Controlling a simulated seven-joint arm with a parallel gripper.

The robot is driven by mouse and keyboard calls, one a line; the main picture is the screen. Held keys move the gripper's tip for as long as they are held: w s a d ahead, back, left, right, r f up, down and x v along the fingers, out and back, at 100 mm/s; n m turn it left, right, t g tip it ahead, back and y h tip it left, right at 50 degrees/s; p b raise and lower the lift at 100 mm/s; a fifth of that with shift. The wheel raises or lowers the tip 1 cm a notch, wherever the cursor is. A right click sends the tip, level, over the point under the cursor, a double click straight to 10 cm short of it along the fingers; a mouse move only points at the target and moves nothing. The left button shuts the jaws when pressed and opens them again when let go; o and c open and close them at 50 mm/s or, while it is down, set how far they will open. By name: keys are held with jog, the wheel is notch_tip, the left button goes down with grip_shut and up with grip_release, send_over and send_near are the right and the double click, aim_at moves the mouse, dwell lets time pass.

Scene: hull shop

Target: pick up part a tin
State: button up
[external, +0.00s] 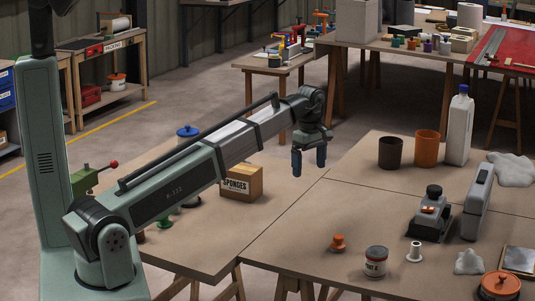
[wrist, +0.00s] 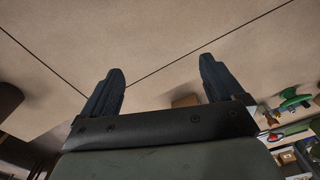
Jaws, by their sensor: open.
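In the wrist view the open fingers (wrist: 160,85) show against bare brown tabletop. I cannot make out the tin in the wrist view.
Beside the tin are an orange spool (external: 338,243) and a white spool (external: 414,251). An orange lidded pot (external: 500,287), a sander (external: 431,214) and a grey upright tool (external: 477,203) stand to the right. A "SPONGES" box (external: 241,183) sits left. The table's middle is clear.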

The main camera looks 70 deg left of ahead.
jog(key=w+d+m, duration=0.2)
jog(key=w+d, duration=0.2)
jog(key=d, duration=0.7)
jog(key=m, duration=2.3)
send_over(377, 251)
notch_tip(377, 251, down, 7)
jog(key=m, duration=1.4)
jog(key=shift+r, duration=0.1)
jog(key=shift+w+a+f, duration=0.1)
jog(key=shift+f, duration=3.15)
